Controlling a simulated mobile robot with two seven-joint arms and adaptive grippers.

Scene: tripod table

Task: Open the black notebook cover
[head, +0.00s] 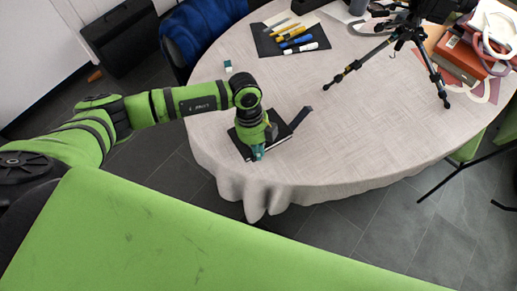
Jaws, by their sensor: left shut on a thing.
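The black notebook (278,130) lies on the round, cloth-covered table near its front-left edge. A dark strip (299,118) sticks up at its right side; I cannot tell whether it is part of the cover. My left gripper (258,153) points down over the notebook's front-left part and hides much of it. Its fingertips are at the notebook's front edge and are shut on the notebook. The cover's exact position is hidden by the gripper. My right gripper is out of view.
A tripod (402,35) stands on the table at the upper right, beside red boxes (460,58) and cables. Several markers (293,40) lie on a dark sheet at the back. A small white and teal item (228,67) lies at the left. The table's middle is clear.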

